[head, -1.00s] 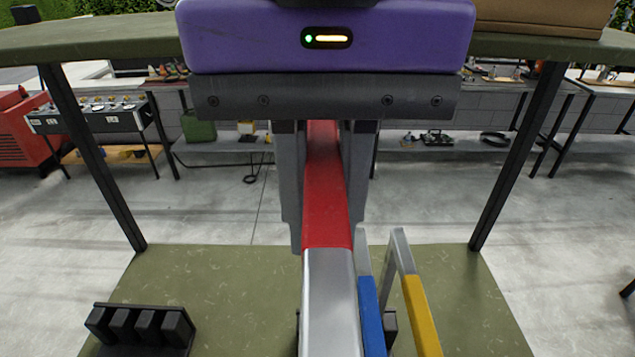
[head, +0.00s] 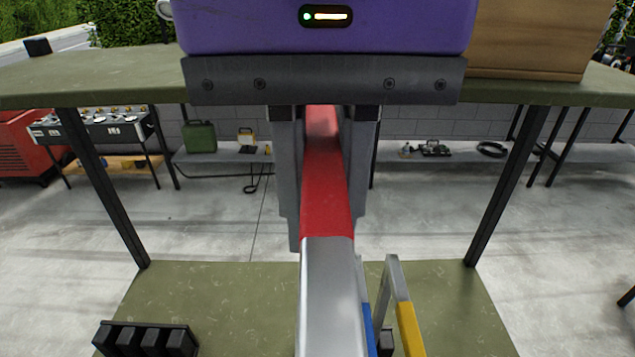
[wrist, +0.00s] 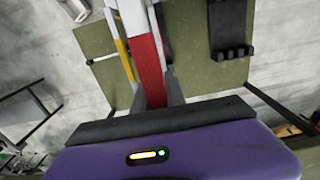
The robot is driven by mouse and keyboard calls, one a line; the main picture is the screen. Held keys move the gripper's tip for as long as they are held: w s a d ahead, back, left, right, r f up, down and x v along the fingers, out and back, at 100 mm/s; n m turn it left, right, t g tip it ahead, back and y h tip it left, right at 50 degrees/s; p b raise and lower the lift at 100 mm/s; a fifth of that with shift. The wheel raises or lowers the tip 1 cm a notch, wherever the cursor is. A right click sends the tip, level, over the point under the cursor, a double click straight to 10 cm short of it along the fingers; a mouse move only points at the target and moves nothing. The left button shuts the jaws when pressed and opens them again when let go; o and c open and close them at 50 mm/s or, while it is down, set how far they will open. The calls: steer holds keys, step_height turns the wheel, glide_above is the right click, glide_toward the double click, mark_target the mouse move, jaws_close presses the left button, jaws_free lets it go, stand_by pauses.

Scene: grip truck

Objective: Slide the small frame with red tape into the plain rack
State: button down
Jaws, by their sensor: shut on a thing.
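My gripper (head: 323,228) is shut on the small frame's red-taped bar (head: 322,190). Below the tape, the frame's bare silver bar (head: 330,290) runs down out of the head view. The red tape also shows in the wrist view (wrist: 148,65), between the fingers of my gripper (wrist: 153,82). A black slotted rack (head: 147,340) with no frames in it stands at the lower left in the head view. It shows at the upper right in the wrist view (wrist: 231,53). The held frame is to the right of this rack in the head view. Its lower end is hidden.
A yellow-taped frame (head: 410,328) and a blue-taped frame (head: 368,325) stand right of the held frame, partly hidden, by another dark rack. The green lower board (head: 230,290) is bare between the racks. Dark posts (head: 105,190) and a green upper board (head: 110,75) surround the space.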

mark_target(322, 141)
steer(key=shift+r+p, duration=1.45)
steer(key=shift+r, duration=0.75)
